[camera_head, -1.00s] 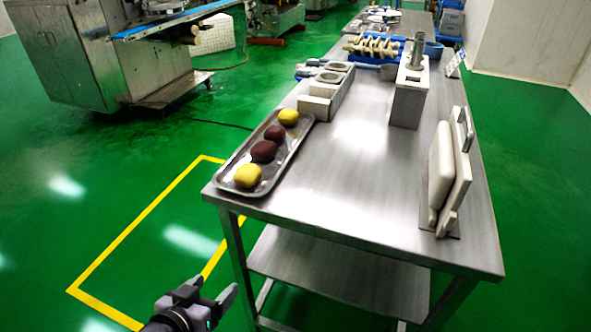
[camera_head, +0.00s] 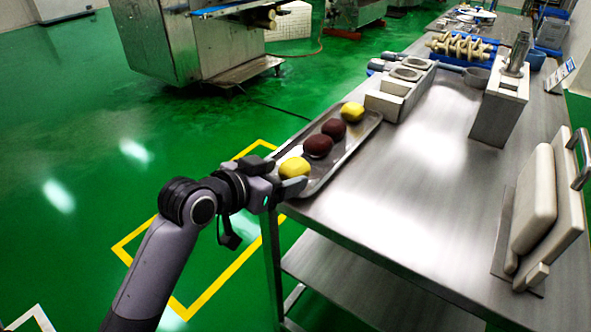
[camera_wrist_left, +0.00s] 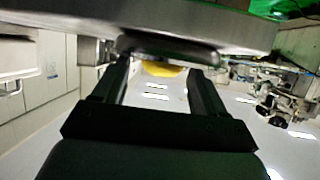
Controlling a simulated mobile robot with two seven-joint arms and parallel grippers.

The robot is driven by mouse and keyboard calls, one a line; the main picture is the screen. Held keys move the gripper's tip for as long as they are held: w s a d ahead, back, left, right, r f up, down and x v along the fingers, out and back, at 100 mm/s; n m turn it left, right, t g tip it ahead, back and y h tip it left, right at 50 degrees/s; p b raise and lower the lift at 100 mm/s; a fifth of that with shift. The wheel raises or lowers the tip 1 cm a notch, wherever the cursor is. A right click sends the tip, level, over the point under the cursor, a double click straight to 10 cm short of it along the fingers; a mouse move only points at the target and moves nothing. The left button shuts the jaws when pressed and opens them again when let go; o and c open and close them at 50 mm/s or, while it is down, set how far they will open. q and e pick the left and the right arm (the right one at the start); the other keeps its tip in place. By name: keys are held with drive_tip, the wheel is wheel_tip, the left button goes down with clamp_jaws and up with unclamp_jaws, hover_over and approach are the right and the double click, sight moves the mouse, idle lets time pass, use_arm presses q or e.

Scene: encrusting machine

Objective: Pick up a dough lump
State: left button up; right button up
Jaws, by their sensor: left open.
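Two yellow dough lumps, one at the near end (camera_head: 294,169) and one at the far end (camera_head: 352,112), lie in a metal tray (camera_head: 345,156). Two dark red lumps, (camera_head: 318,146) and (camera_head: 334,129), lie between them. My left gripper (camera_head: 282,176) is open and empty at the tray's near end, close beside the near yellow lump. In the left wrist view, a yellow lump (camera_wrist_left: 162,69) shows between the open fingers (camera_wrist_left: 160,78), partly hidden by what looks like the tray's rim. My right gripper is not in view.
The tray sits along the left edge of a steel table (camera_head: 420,200). Light blocks with round openings (camera_head: 403,80) stand behind it. A metal block with a cylinder (camera_head: 500,105) and upright white boards (camera_head: 545,205) stand at right. The table's middle is clear.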

sight(287, 170)
use_arm(q)
drive_tip(key=shift+r+x, duration=0.2)
drive_tip(key=shift+x, duration=2.3)
drive_tip(key=shift+w+a, duration=0.1)
drive_tip(key=shift+w, duration=0.05)
drive_tip(key=c, duration=0.8)
